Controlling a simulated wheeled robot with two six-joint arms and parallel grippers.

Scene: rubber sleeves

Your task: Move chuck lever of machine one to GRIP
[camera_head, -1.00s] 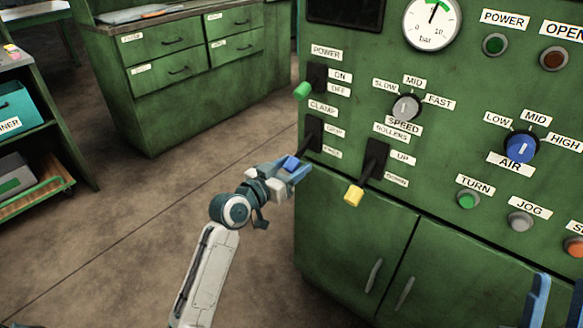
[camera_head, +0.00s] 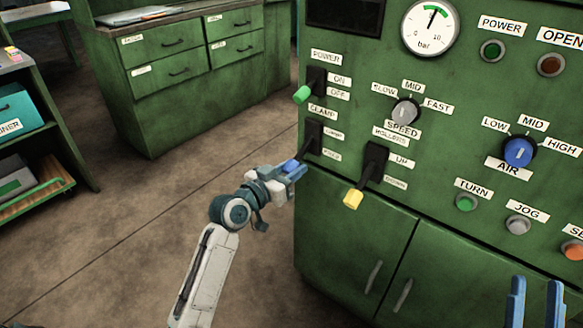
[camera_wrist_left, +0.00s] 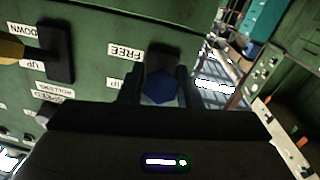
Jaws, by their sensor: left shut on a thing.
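The chuck lever, under a CLAMP label on the green machine panel, has a dark base plate (camera_head: 313,138) and a blue knob (camera_head: 291,165). It points out and down to the left. My left gripper (camera_head: 297,171) is shut on the knob. In the left wrist view the blue knob (camera_wrist_left: 160,91) sits between the two fingers (camera_wrist_left: 157,88). That view is upside down: a FREE label (camera_wrist_left: 125,51) and a partly hidden label ending in "IP" (camera_wrist_left: 112,84) show beside the lever. My right gripper (camera_head: 535,300) is open and empty at the lower right.
A green-knobbed POWER lever (camera_head: 302,94) is just above and a yellow-knobbed ROLLERS lever (camera_head: 353,199) is to the lower right. The SPEED dial (camera_head: 406,111) is further right. Cabinet doors (camera_head: 350,225) lie below. The floor left of the machine is clear.

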